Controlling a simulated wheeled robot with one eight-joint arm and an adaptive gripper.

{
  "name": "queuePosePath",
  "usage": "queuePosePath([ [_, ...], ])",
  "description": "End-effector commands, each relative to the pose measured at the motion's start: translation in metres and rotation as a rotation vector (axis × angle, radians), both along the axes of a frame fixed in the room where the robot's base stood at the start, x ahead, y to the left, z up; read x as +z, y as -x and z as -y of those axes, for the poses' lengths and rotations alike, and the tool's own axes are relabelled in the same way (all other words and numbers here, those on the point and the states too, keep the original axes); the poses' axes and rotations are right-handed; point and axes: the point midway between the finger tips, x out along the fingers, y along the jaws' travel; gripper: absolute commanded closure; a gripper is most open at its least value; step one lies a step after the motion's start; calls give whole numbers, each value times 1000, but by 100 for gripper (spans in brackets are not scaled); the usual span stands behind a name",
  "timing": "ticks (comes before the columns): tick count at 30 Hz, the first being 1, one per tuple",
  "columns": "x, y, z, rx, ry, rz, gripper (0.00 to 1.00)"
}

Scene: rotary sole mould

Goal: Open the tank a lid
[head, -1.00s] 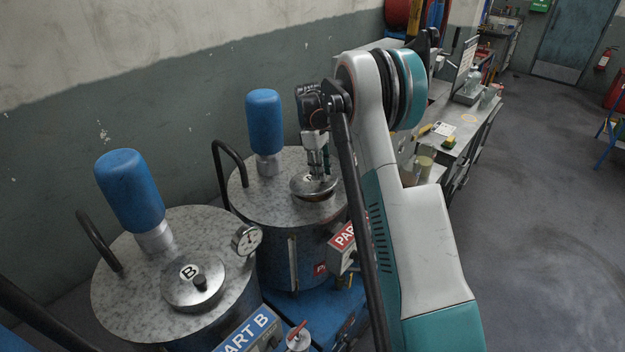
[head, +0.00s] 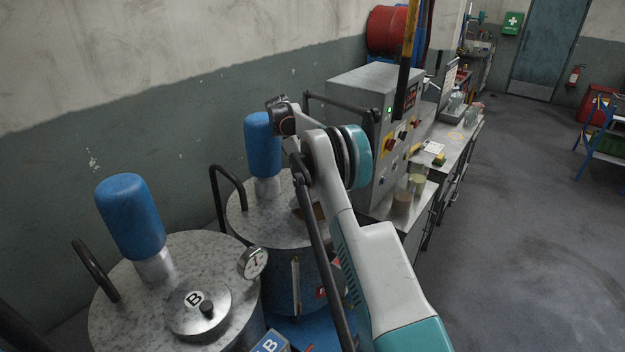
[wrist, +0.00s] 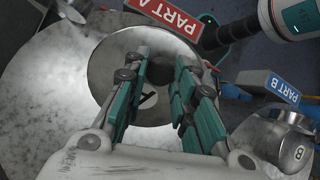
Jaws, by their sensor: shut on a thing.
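The tank A lid (wrist: 150,38), a round silver disc with a dark "A" mark, fills the middle of the wrist view. My gripper (wrist: 158,82) is over it, its teal-padded fingers shut on the lid; the fingers partly hide the grasped part. Tank A (head: 250,222), with a speckled grey top, stands behind tank B in the head view. My arm hides my gripper and the lid there. A small brown patch (head: 316,212) shows on tank A's top beside my arm; I cannot tell for sure whether it is the opening.
Tank B (head: 125,305) stands at front left with its lid (head: 197,312) seated and a gauge (head: 253,263) at its rim. Blue cylinders (head: 131,217) and black handles rise from the tanks. A control cabinet (head: 350,88) and bench are behind; open floor lies right.

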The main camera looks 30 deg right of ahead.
Motion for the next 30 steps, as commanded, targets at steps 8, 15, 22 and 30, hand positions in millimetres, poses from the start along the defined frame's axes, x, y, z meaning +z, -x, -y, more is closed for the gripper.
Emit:
queuePosePath([
  [8, 0, -1, 0, 2, 0, 3, 71],
  [15, 0, 0, 0, 1, -1, 2, 54],
  [22, 2, -1, -1, 1, 0, 1, 54],
  [30, 27, -17, -7, 3, -1, 5, 54],
])
